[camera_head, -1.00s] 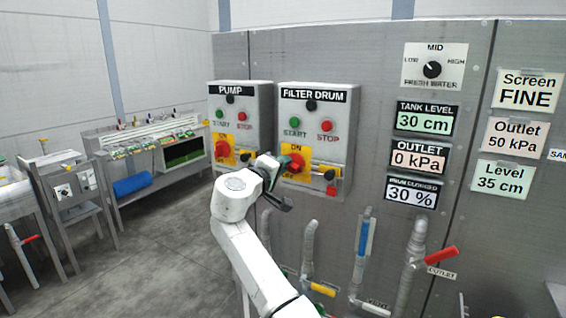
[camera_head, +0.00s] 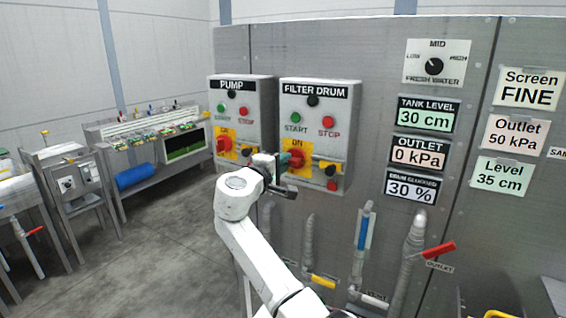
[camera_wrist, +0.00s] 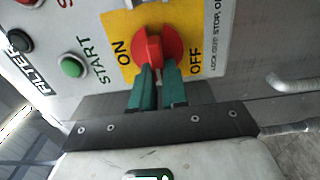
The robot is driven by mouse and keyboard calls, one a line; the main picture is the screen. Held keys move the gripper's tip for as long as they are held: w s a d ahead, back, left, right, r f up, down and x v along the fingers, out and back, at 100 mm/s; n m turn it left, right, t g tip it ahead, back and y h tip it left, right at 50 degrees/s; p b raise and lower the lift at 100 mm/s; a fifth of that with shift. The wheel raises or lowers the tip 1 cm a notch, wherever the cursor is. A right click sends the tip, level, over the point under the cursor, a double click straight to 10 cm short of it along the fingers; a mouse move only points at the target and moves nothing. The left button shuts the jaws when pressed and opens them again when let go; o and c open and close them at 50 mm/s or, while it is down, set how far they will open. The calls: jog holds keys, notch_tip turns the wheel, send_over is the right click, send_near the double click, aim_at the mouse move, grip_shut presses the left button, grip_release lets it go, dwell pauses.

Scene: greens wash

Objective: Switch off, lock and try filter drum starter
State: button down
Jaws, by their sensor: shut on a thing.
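The filter drum starter box (camera_head: 342,122) is on the grey panel, with a green START button (camera_head: 297,117), a red STOP button (camera_head: 328,123) and a yellow ON/OFF plate. My gripper (camera_head: 285,160) is at its red rotary switch (camera_head: 297,157). In the wrist view, my gripper's green fingers (camera_wrist: 158,85) are shut on the red switch (camera_wrist: 153,47), between the ON and OFF words on the yellow plate (camera_wrist: 112,35). The switch's exact setting is hard to tell. A yellow part (camera_head: 328,166) and a small red item (camera_head: 331,186) show right of the switch.
The similar pump starter box (camera_head: 263,105) stands close to the left. Pipes rise below, with a blue handle (camera_head: 363,229) and a red handle (camera_head: 440,250). A bench (camera_head: 150,150) stands at the far left. The floor (camera_head: 150,255) between is clear.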

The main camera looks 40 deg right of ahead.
jog(key=c, duration=1.1)
grip_release()
jog(key=shift+c, duration=0.2)
jog(key=b+v, duration=0.2)
jog(key=v, duration=0.9)
jog(key=shift+b, duration=0.3)
jog(key=shift+w, duration=0.1)
